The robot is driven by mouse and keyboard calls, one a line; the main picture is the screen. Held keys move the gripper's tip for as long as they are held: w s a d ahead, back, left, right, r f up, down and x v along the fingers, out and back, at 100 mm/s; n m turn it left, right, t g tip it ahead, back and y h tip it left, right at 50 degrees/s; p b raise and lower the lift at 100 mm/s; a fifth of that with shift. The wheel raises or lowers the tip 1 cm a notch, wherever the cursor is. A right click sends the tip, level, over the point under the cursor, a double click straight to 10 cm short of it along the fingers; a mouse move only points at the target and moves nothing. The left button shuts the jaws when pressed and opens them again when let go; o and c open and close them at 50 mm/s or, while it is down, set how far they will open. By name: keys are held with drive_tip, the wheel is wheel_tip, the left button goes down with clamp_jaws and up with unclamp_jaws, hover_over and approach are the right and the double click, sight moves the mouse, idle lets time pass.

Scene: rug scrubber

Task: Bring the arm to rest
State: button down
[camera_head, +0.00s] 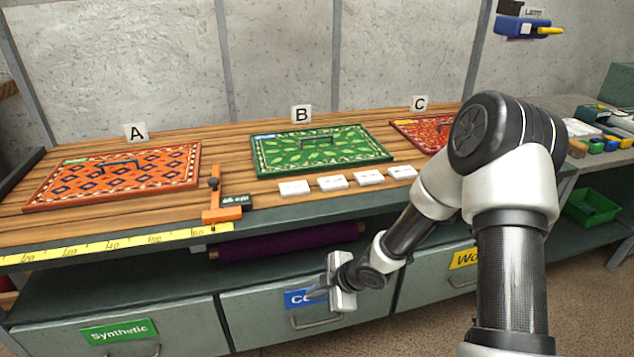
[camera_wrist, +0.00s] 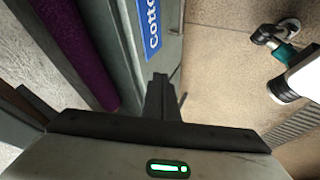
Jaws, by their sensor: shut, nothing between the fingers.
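My gripper (camera_head: 318,292) hangs in front of the middle drawer (camera_head: 262,318), whose blue label (camera_head: 297,299) it partly covers in the head view. In the wrist view my gripper's fingers (camera_wrist: 162,90) are together with nothing between them, and the blue label reading "Cotto" (camera_wrist: 151,28) is just above them. My arm bends down from the right of the head view, in front of the bench. I cannot tell whether the fingers touch the drawer handle (camera_head: 318,321).
Rug samples A (camera_head: 70,190), B (camera_head: 280,152) and C (camera_head: 405,127) lie on the bench, with white tiles (camera_head: 332,182) and an orange caliper (camera_head: 214,205) in front. A purple roll (camera_head: 280,243) lies on the shelf below. A green bin (camera_head: 590,207) stands at right. Floor is clear.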

drive_tip(key=s+d+r+m+t+h, duration=0.15)
drive_tip(key=d+r+m+h, duration=0.3)
drive_tip(key=d+r, duration=0.55)
drive_tip(key=s+d+r+m+t+h, duration=0.1)
drive_tip(key=s+d+r+m+h, duration=0.15)
drive_tip(key=d+r+m, duration=0.75)
drive_tip(key=s+a+r+m, duration=0.2)
drive_tip(key=s+r+m, duration=0.1)
drive_tip(key=s+r, duration=0.5)
drive_tip(key=s+a+r+m, duration=0.25)
drive_tip(key=s+r, duration=0.35)
drive_tip(key=s, duration=0.5)
wheel_tip(320, 180, up, 21)
drive_tip(key=g+y+p, duration=0.1)
drive_tip(key=p, duration=2)
drive_tip(key=shift+r, duration=0.2)
drive_tip(key=shift+s, duration=0.1)
